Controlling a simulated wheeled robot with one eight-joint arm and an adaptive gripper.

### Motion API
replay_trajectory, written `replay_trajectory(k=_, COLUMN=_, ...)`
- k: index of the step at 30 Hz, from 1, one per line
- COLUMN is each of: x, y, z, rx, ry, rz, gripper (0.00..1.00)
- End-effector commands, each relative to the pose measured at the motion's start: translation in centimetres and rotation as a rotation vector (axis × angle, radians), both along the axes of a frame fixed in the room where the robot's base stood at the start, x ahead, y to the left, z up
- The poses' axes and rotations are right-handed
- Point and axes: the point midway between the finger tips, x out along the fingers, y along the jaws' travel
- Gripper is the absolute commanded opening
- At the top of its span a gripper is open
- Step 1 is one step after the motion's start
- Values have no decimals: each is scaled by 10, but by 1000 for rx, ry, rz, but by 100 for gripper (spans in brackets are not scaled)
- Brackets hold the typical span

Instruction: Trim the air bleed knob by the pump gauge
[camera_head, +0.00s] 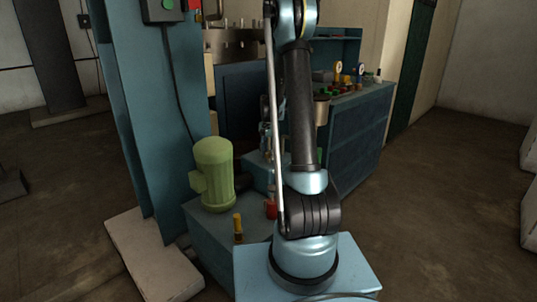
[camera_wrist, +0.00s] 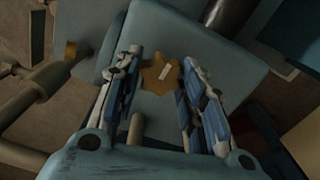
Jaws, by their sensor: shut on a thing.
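In the wrist view, a brass-coloured lobed knob (camera_wrist: 150,80) with a pale pointer mark sits on a blue-grey housing (camera_wrist: 150,120). My gripper (camera_wrist: 160,65) has one finger on each side of the knob and is shut on it. The pale mark slants up to the right. In the head view my arm stands in front of the work area, and the knob cannot be made out. I cannot tell which gauge is the pump gauge; none shows clearly beside the knob.
A green motor (camera_head: 214,170) stands on a blue base, with a yellow-handled fitting (camera_head: 238,226) and a red part (camera_head: 271,208) close by. A blue column (camera_head: 150,110) rises at left. A blue bench (camera_head: 355,125) with small gauges stands behind. Floor at right is clear.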

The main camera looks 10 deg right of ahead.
Motion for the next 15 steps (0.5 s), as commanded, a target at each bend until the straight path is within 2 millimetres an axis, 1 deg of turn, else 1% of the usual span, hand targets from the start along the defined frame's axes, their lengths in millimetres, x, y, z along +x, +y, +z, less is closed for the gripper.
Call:
replay_trajectory(k=1, x=3, y=0, z=0, rx=0, ry=-5, rz=0, gripper=13)
replay_trajectory(k=6, x=3, y=0, z=0, rx=0, ry=-5, rz=-1, gripper=13)
replay_trajectory(k=7, x=3, y=0, z=0, rx=0, ry=-5, rz=-1, gripper=41)
replay_trajectory(k=8, x=3, y=0, z=0, rx=0, ry=-5, rz=-1, gripper=48)
replay_trajectory(k=9, x=3, y=0, z=0, rx=0, ry=-5, rz=-1, gripper=57)
replay_trajectory(k=15, x=1, y=0, z=0, rx=0, ry=-3, rz=-1, gripper=57)
